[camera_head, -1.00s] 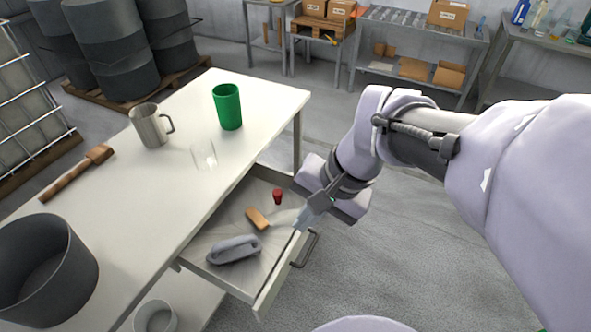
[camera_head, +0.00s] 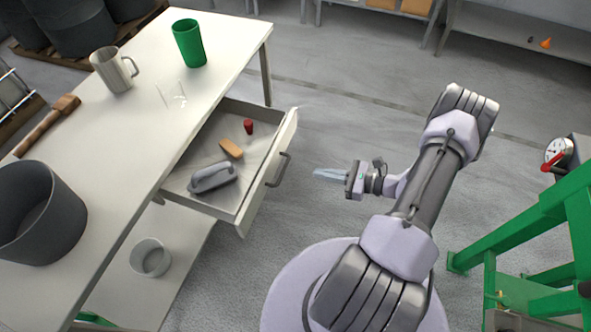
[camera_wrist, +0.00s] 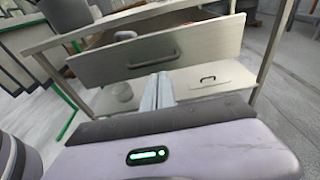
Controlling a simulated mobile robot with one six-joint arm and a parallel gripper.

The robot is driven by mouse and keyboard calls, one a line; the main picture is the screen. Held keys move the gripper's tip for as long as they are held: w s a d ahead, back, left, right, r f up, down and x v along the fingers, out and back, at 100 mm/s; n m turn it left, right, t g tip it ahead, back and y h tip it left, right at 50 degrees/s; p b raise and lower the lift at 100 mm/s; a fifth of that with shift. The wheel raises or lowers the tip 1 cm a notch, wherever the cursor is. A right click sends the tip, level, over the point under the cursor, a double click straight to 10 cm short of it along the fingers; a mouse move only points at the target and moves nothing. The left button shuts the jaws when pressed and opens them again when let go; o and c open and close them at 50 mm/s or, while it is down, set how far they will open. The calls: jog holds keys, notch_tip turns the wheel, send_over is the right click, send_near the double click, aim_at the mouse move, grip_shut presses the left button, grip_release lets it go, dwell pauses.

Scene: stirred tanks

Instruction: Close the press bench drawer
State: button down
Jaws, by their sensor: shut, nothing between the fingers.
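The press bench drawer (camera_head: 243,183) stands pulled out from the white bench (camera_head: 118,160), open toward my arm. Inside lie a grey clamp-like or brush-like object (camera_head: 211,178), an orange-tan block (camera_head: 231,148) and a small red piece (camera_head: 248,126). Its bar handle (camera_head: 278,170) is on the front face. My gripper (camera_head: 318,173) is shut and empty, apart from the handle and to its right, pointing at the drawer front. In the wrist view the drawer front (camera_wrist: 200,52) and its handle (camera_wrist: 153,50) are ahead of the shut fingers (camera_wrist: 158,88).
A green cup (camera_head: 189,43), a metal mug (camera_head: 112,70), a clear glass (camera_head: 172,96), a mallet (camera_head: 48,124) and a dark pot (camera_head: 38,212) stand or lie on the bench. A green frame (camera_head: 530,240) stands at right.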

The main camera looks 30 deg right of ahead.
jog(key=b+x, duration=0.2)
jog(key=x, duration=0.6)
jog(key=shift+w+a, duration=0.2)
jog(key=shift+w, duration=0.05)
jog(key=shift+f, duration=0.1)
